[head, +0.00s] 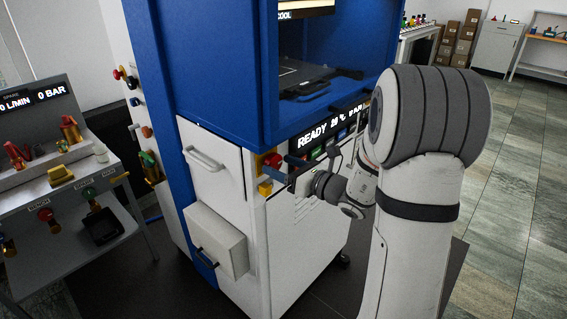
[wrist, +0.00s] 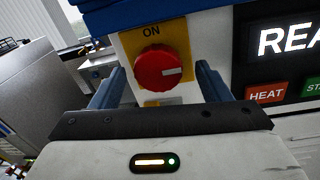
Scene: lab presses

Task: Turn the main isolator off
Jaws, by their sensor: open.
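The main isolator is a red rotary knob (wrist: 155,68) on a yellow plate (wrist: 182,42) marked ON above it. A pale mark on the knob sits on its right side. In the head view the red knob (head: 271,160) shows at the press's front corner, partly hidden by my gripper. My gripper (wrist: 160,70) is open, with one blue-grey finger to the left of the knob and one to the right. Gaps show between the fingers and the knob, and I cannot tell how far the tips reach in depth. My gripper also shows in the head view (head: 287,169).
A lit READY display (head: 330,127) and HEAT button (wrist: 266,95) are to the right of the knob. The blue press frame (head: 210,60) rises above. A drawer handle (head: 205,160) juts out to the left. A bench with valves (head: 60,175) stands farther left.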

